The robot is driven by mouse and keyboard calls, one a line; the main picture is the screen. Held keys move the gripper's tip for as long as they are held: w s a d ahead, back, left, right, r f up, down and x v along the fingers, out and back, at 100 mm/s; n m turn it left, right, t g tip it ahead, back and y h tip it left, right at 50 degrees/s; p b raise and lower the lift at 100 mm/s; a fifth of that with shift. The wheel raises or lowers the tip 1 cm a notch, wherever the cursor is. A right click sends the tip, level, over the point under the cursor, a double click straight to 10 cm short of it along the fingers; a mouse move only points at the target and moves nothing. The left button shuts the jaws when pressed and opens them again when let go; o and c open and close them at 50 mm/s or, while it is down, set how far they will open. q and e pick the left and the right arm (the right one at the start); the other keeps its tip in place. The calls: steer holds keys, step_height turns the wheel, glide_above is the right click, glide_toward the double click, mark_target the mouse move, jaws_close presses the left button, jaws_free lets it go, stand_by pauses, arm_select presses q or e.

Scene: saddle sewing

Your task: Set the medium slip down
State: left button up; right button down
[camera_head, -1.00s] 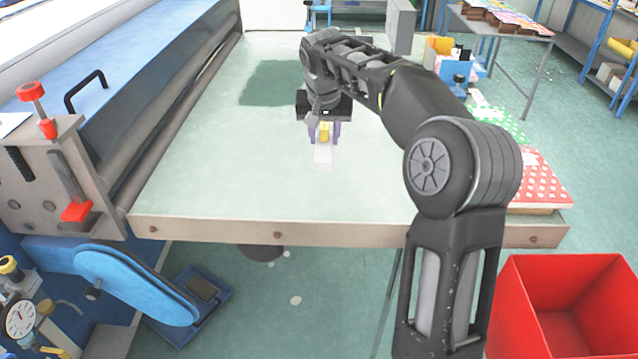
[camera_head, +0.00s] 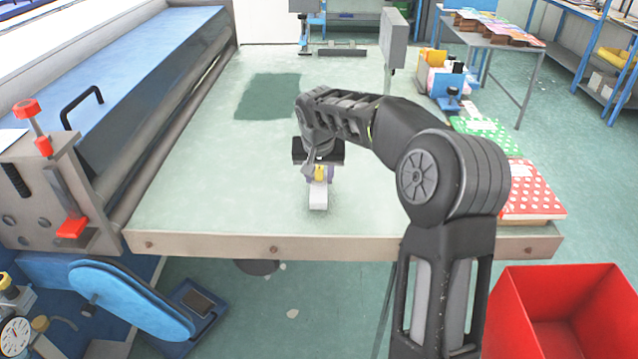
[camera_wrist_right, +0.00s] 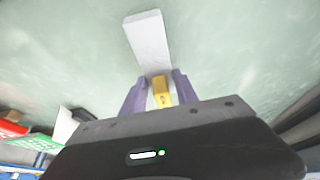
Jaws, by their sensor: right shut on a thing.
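The medium slip looks like a pale, flat strip with a yellow piece at its gripped end. In the head view the slip (camera_head: 318,199) is over the front middle of the pale green table, pointing toward the front edge. My right gripper (camera_head: 319,174) is shut on it from above at the yellow end. In the right wrist view, the slip (camera_wrist_right: 149,42) sticks out beyond the purple fingers of the gripper (camera_wrist_right: 160,88). I cannot tell whether the slip touches the table. My left gripper is out of view.
The table (camera_head: 220,205) is bare around the slip, with a dark green patch (camera_head: 268,97) farther back. A red dotted stack (camera_head: 532,192) and a green dotted one (camera_head: 488,133) lie along the right edge. A red bin (camera_head: 550,300) stands at front right. A blue roller machine borders the left.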

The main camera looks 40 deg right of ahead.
mark_target(319, 182)
steer(key=shift+f, duration=1.35)
steer(key=shift+f, duration=0.1)
steer(key=shift+f, duration=0.15)
steer(key=c, duration=0.9)
jaws_free()
steer(key=shift+r, duration=0.2)
steer(key=b+v, duration=0.1)
steer(key=v, duration=1.1)
steer(key=shift+d, duration=0.1)
